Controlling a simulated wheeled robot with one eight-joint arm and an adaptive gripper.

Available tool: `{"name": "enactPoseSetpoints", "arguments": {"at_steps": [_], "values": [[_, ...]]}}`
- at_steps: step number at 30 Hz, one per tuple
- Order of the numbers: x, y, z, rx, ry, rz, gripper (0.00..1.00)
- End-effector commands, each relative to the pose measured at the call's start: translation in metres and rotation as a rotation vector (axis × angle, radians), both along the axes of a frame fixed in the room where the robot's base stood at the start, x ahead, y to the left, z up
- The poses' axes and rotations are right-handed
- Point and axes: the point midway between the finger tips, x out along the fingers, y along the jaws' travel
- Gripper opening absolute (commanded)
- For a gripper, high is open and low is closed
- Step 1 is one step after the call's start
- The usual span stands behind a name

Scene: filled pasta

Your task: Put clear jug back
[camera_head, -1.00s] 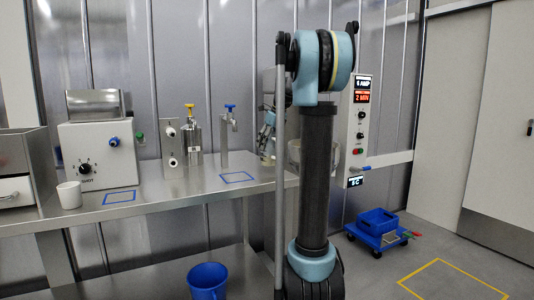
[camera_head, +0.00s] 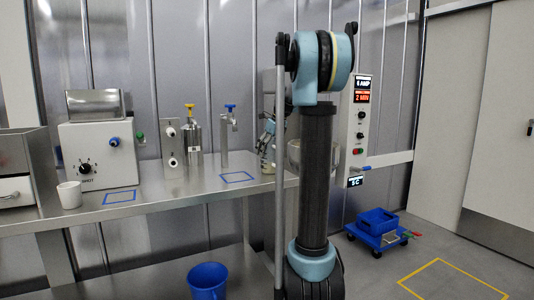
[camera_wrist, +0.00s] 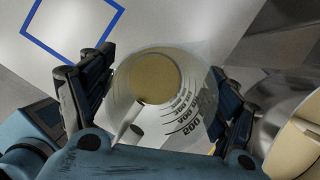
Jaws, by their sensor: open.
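The clear jug (camera_wrist: 190,105) has dark measuring marks on its side and a tan round area inside, in the wrist view. It sits between the two fingers of my gripper (camera_wrist: 165,92), which are apart on either side of it. In the head view my gripper (camera_head: 267,132) is partly hidden behind my arm, near the right end of the steel table (camera_head: 200,195). The jug shows only faintly there. A blue square outline (camera_wrist: 72,28) lies beside the jug in the wrist view; it also shows on the table in the head view (camera_head: 237,177).
A steel bowl (camera_wrist: 282,95) with tan contents (camera_wrist: 300,145) is right of the jug in the wrist view. A white cup (camera_head: 69,195), a second blue outline (camera_head: 120,197) and valve fittings (camera_head: 193,140) are on the table. A blue bucket (camera_head: 207,281) stands below.

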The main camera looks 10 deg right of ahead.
Motion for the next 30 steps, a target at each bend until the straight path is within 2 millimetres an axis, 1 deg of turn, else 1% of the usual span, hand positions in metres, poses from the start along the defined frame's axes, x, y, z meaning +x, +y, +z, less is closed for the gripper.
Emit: {"name": "enactPoseSetpoints", "arguments": {"at_steps": [4, 7, 11, 18, 21, 25, 30], "values": [[-0.001, 0.000, 0.004, 0.000, 0.000, 0.000, 0.81], [-0.004, -0.003, 0.012, 0.000, 0.000, -0.001, 0.81], [-0.010, -0.009, 0.032, 0.001, 0.000, -0.002, 0.81], [-0.023, -0.020, 0.076, 0.000, 0.000, -0.001, 0.81], [-0.028, -0.024, 0.091, 0.000, 0.000, -0.001, 0.81], [-0.032, -0.027, 0.104, 0.000, 0.000, 0.001, 0.81], [-0.035, -0.029, 0.112, 0.000, 0.000, 0.001, 0.81]]}}
